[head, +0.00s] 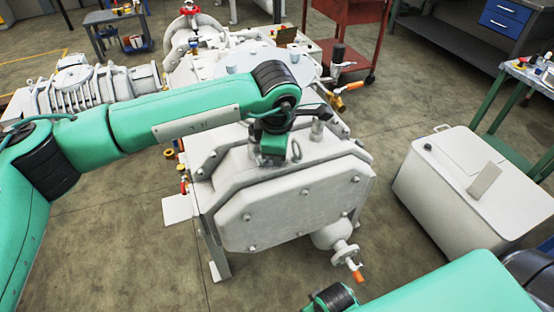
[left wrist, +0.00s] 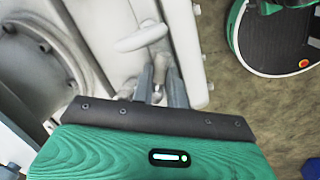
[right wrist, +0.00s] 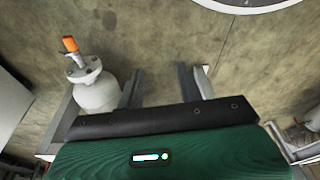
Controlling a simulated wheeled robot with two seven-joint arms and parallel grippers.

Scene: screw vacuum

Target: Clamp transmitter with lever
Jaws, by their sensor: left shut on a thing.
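The grey-white screw vacuum machine (head: 290,200) stands in front of me. My left gripper (left wrist: 161,85) is over its top, and in the left wrist view its fingers close around the small metal stem of a fitting (left wrist: 160,64). A pale rounded handle, seemingly the lever (left wrist: 140,38), lies just beyond the fingertips. Which part is the transmitter I cannot tell. My right gripper (right wrist: 165,82) is open and empty above the floor, near an orange-tipped valve (right wrist: 70,45).
The orange-tipped outlet valve (head: 354,268) sticks out low at the machine's front right. A white box (head: 470,190) stands on the floor to the right. A red cart (head: 345,35) and green-legged table (head: 505,110) are farther off. Floor between machine and box is clear.

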